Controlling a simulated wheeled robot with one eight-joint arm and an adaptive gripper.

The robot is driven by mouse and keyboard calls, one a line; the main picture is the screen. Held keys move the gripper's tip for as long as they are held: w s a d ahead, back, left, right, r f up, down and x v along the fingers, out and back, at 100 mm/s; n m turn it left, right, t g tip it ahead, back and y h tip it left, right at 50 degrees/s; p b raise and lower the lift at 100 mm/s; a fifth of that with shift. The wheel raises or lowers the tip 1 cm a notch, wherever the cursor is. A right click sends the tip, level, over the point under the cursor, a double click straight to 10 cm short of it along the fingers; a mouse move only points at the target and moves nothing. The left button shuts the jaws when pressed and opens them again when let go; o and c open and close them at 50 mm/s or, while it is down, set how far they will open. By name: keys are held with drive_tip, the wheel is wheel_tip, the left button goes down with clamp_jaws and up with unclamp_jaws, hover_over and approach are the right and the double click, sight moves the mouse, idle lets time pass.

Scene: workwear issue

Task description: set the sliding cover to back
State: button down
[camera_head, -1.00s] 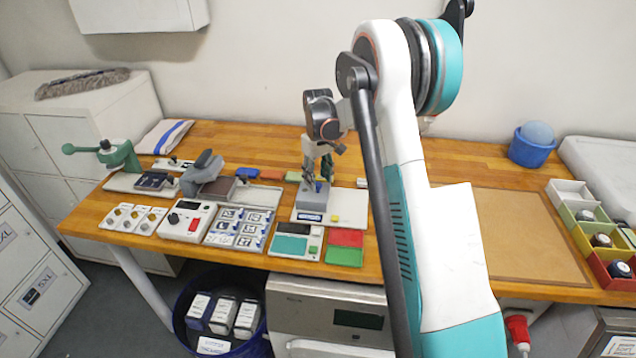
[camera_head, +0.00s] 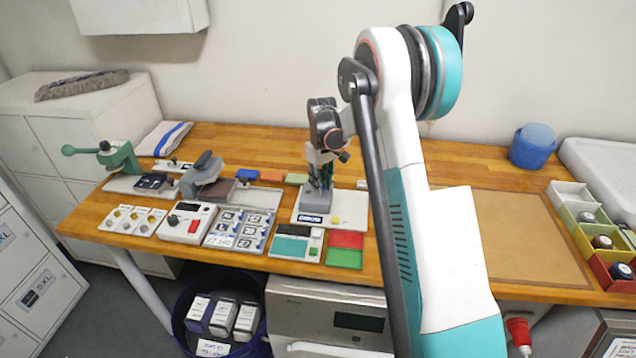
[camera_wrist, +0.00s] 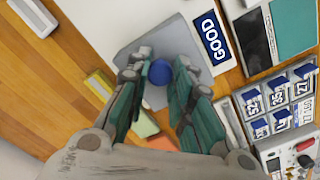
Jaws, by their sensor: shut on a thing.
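The sliding cover is a grey plate (camera_wrist: 140,50) on a white board (camera_head: 346,207), beside a blue "GOOD" label (camera_wrist: 210,38). A round blue knob (camera_wrist: 160,72) stands on the cover. My gripper (camera_head: 319,188) is over the cover in the head view. In the wrist view my gripper (camera_wrist: 162,84) has its teal fingers on either side of the knob, shut on it. The fingers hide part of the cover, and the knob is mostly hidden in the head view.
A device with a teal screen (camera_head: 291,246) and red and green pads (camera_head: 345,241) lie in front of the board. A panel of number tiles (camera_head: 239,229) is at front left. Small coloured blocks (camera_head: 297,178) lie behind. A brown mat (camera_head: 520,235) at right is bare.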

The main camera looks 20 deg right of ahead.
drive_tip(key=s+d, duration=0.2)
drive_tip(key=d, duration=0.1)
drive_tip(key=s+d, duration=0.2)
drive_tip(key=d, duration=0.1)
drive_tip(key=s+d+b, duration=0.1)
drive_tip(key=s+d, duration=0.1)
drive_tip(key=d, duration=0.1)
drive_tip(key=c, duration=1.4)
unclamp_jaws()
drive_tip(key=shift+s+d, duration=0.15)
drive_tip(key=shift+d, duration=0.05)
drive_tip(key=shift+o, duration=0.2)
drive_tip(key=shift+a, duration=0.1)
wheel_tip(320, 180, up, 12)
